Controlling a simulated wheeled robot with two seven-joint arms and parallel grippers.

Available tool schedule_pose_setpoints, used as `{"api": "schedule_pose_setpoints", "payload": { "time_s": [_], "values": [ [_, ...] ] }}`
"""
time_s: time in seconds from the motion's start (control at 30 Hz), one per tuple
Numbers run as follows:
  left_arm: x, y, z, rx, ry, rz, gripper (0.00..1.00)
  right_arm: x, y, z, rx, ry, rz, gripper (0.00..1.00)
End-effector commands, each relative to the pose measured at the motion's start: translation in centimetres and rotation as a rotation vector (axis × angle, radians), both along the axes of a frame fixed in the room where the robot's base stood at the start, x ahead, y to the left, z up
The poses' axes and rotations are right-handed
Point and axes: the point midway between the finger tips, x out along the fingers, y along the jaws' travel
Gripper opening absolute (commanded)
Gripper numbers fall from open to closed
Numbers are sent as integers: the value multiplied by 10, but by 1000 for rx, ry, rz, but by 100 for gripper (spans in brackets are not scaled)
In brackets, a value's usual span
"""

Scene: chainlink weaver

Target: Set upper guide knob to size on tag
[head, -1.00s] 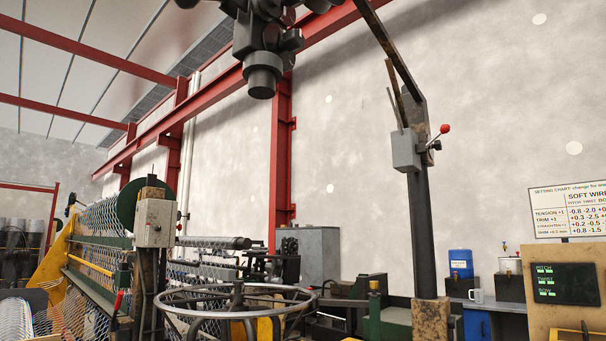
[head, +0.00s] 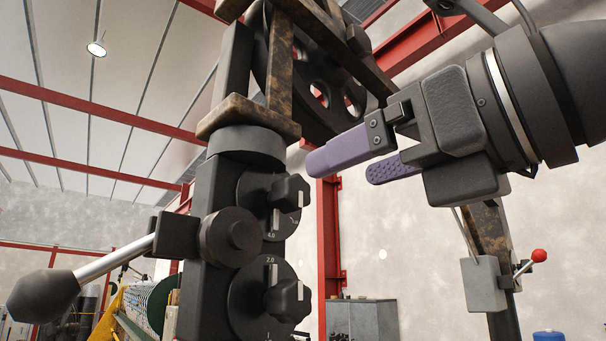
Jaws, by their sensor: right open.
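Two black knobs sit one above the other on a dark upright head. The upper knob (head: 291,193) is on a round dial (head: 254,190) with small white numbers; "4.0" seems to show at its lower edge. A pale line marks the knob's end. The lower knob (head: 289,301) is on a similar dial (head: 243,300) marked "2.0" near its top. My right gripper (head: 341,169) is open and empty, its purple fingers apart, to the right of and slightly above the upper knob, touching nothing visible. My left gripper is not in view. I see no size tag.
A lever with a dark grip (head: 45,296) sticks out left from a round hub (head: 231,237) beside the knobs. A rusty frame (head: 281,65) with a wheel stands above them. A grey box with a red-tipped lever (head: 484,284) is at right. Open air lies below my gripper.

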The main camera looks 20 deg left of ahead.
Motion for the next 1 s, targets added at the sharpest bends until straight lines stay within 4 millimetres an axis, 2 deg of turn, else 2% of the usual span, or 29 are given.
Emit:
{"api": "schedule_pose_setpoints", "payload": {
  "time_s": [0.03,0.1,0.3,0.63,1.0],
  "values": [
    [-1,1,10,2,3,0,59,7,11,4,-3,5,2,82],
    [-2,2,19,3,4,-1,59,17,26,5,-2,5,3,82],
    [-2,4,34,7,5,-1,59,36,54,3,1,5,4,82],
    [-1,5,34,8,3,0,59,39,59,0,4,3,4,80],
    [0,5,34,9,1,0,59,39,59,0,4,3,4,1]
  ]
}}
